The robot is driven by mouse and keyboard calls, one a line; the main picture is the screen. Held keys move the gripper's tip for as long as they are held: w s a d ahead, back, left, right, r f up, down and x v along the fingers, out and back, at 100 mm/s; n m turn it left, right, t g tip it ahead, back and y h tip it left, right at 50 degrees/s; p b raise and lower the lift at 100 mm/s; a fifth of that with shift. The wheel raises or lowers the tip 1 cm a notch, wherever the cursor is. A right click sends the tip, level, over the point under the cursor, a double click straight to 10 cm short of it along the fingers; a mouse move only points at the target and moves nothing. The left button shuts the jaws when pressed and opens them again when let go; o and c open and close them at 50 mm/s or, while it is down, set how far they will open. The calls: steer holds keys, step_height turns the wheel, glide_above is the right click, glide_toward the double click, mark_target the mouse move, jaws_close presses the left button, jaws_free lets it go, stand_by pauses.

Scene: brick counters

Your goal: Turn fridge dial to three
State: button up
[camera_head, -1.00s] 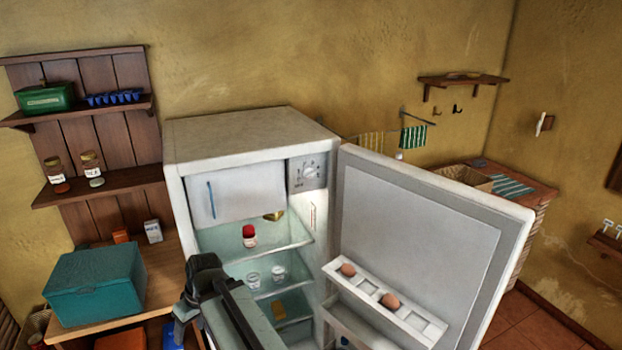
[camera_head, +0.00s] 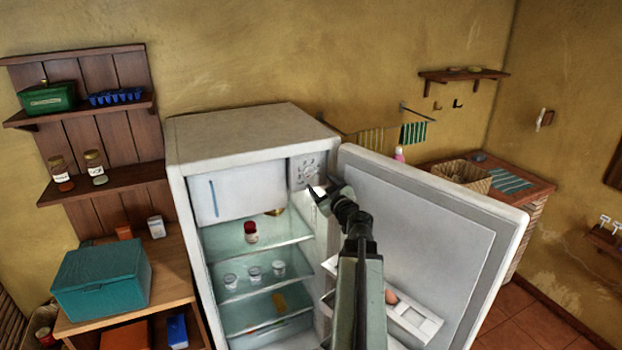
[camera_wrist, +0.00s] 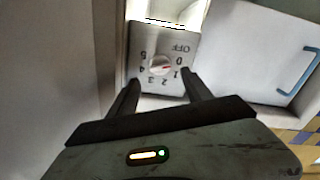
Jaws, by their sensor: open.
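The fridge (camera_head: 250,118) stands with its door (camera_head: 415,235) open to the right. The dial panel (camera_head: 308,170) is at the upper right inside the fridge, beside the freezer flap (camera_head: 225,192). In the wrist view the white round dial knob (camera_wrist: 159,65) shows upside down, with OFF and the numbers 0 to 5 around it. I see no contact with the knob. In the head view my gripper (camera_head: 322,194) is just below the panel.
A red-capped jar (camera_head: 250,232) and small glasses (camera_head: 254,274) stand on the fridge shelves. An egg (camera_head: 391,296) sits in the door rack (camera_head: 415,318). The open door stands close to the right of my arm. A teal box (camera_head: 101,279) is on the left table.

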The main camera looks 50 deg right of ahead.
mark_target(311, 174)
steer(key=x, duration=0.6)
steer(key=shift+w, duration=0.1)
steer(key=shift+a, duration=0.1)
